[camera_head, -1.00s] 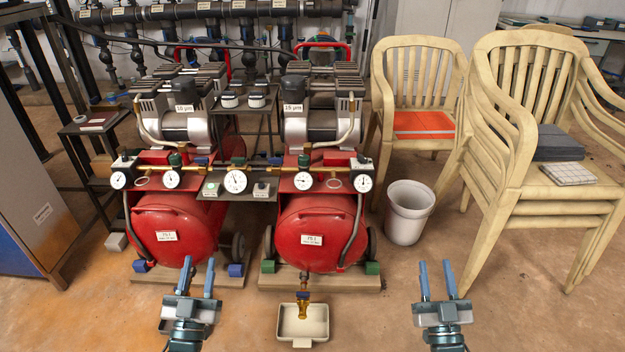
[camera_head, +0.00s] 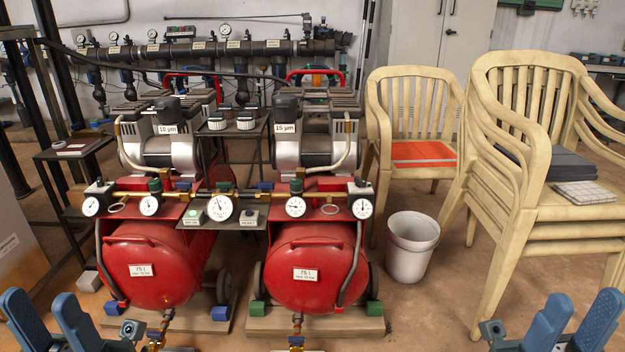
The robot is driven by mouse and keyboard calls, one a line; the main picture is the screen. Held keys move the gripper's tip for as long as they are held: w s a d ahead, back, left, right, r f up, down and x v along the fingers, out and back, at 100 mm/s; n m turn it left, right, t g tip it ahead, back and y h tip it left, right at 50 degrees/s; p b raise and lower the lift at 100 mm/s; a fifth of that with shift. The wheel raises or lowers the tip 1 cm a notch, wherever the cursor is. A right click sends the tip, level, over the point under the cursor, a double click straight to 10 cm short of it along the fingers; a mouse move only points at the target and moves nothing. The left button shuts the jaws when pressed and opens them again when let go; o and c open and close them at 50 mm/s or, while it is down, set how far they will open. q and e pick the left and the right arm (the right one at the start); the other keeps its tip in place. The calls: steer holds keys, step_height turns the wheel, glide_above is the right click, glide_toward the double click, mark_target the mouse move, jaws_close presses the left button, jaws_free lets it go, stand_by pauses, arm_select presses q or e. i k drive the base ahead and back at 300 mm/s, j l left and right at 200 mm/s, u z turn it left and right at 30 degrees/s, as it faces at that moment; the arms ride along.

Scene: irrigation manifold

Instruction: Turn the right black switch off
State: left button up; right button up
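Two red compressors stand side by side, the left one (camera_head: 152,272) and the right one (camera_head: 314,265). A small box with a black top (camera_head: 361,186) sits at the right end of the right compressor's brass pipe, above a gauge; it appears to be the right black switch. A similar black-topped box (camera_head: 100,187) is at the left end of the left pipe. Their switch positions are too small to read. My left gripper (camera_head: 38,300) is open and empty at the lower left. My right gripper (camera_head: 586,300) is open and empty at the lower right. Both are well apart from the switches.
A white bin (camera_head: 412,247) and stacked beige chairs (camera_head: 525,235) stand at right. Pipes with gauges (camera_head: 210,50) run behind. Floor before the bin is clear.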

mark_target(361, 182)
steer(key=i+l, duration=0.45)
steer(key=l, duration=0.3)
steer(key=i+l, duration=0.5)
steer(key=l, duration=0.25)
steer(key=i+l, duration=0.2)
steer(key=l, duration=0.15)
steer(key=i+u, duration=0.05)
